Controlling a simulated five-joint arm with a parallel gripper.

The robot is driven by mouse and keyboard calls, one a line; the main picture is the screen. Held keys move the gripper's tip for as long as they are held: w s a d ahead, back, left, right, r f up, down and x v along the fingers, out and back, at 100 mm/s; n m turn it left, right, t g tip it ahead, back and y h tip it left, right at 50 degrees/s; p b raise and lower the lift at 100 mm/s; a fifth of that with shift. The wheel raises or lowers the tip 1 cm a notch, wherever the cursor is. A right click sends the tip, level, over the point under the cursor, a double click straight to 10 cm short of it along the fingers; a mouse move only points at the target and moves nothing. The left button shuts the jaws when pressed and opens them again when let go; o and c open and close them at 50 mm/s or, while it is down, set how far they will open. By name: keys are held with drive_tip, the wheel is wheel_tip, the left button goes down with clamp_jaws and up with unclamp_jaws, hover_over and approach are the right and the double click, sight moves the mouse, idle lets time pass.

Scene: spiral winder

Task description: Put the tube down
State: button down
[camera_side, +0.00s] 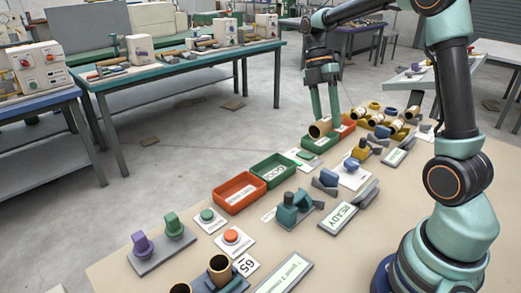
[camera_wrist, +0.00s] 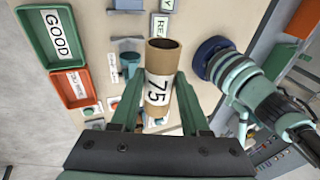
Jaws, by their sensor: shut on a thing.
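A brown cardboard tube (camera_wrist: 158,100) with a white label reading 75 is between my gripper's two green fingers (camera_wrist: 157,98) in the wrist view. Its open end points up in that picture. In the side view my gripper (camera_side: 326,112) points down and is shut on the tube (camera_side: 319,129), which looks tilted there. The tube shows by the far green tray (camera_side: 318,144) and far red tray (camera_side: 347,128); I cannot tell its height above them.
A red tray (camera_side: 222,190) and a green tray (camera_side: 259,174) stand nearer on the bench. Buttons, small fixtures and a READY display (camera_side: 344,217) crowd the front. Several other tubes lie at the back right. In the wrist view a GOOD tray (camera_wrist: 45,73) shows at upper left.

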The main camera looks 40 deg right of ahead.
wheel_tip(320, 180, down, 20)
drive_tip(key=shift+r, duration=0.15)
idle(0.5)
drive_tip(key=shift+c, duration=2)
unclamp_jaws()
drive_tip(key=shift+f, duration=0.2)
drive_tip(key=shift+r, duration=0.1)
